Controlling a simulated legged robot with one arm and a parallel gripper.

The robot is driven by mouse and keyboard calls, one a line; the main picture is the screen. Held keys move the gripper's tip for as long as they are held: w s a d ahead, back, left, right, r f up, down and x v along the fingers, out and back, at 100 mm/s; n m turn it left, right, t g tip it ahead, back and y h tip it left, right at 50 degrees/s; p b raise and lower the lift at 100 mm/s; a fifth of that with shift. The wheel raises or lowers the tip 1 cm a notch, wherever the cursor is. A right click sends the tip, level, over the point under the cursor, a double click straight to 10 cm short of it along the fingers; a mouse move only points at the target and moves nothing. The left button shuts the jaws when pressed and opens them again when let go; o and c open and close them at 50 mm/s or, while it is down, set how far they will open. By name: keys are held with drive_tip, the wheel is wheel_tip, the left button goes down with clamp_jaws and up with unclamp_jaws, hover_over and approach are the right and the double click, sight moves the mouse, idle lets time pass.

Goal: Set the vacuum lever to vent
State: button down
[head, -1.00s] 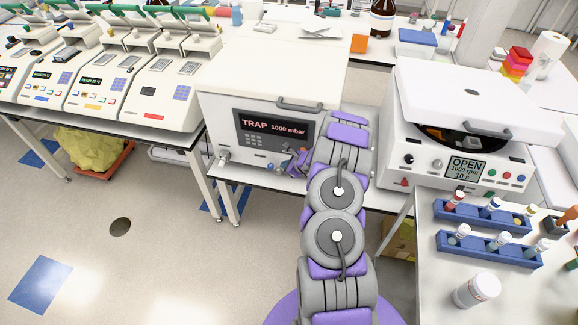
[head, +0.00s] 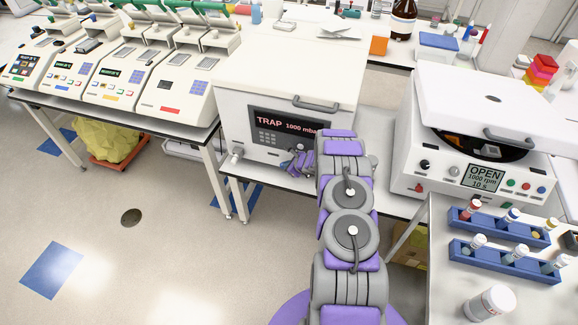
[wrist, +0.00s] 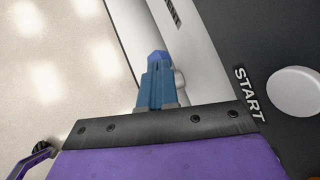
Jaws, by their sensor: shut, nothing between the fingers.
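The trap machine (head: 232,115) is a white box with a dark panel reading "TRAP 1000 mbar". A small pale knob-like part (head: 235,157) sticks out at its lower left front; I cannot tell whether it is the vacuum lever. My gripper (head: 292,164) is low in front of the machine, below the panel. In the wrist view, my gripper's blue fingers (wrist: 157,62) are together and empty. A pale rounded piece (wrist: 180,84) shows just beside them, partly hidden, perhaps the lever. A cut-off label ending in "ENT" (wrist: 173,13) is above.
A white button (wrist: 297,92) marked START sits on a dark panel right of the fingers. An open centrifuge (head: 455,160) stands right of the trap machine, and tube racks (head: 505,263) are nearer. Thermal cyclers (head: 120,75) line the left bench. The floor at left is mostly clear.

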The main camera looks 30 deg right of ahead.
drive_tip(key=shift+w+a+g+h+p, duration=0.3)
drive_tip(key=shift+w+a+g+p, duration=0.1)
drive_tip(key=shift+w+a, duration=0.25)
idle(0.4)
drive_tip(key=shift+s+d+f, duration=0.1)
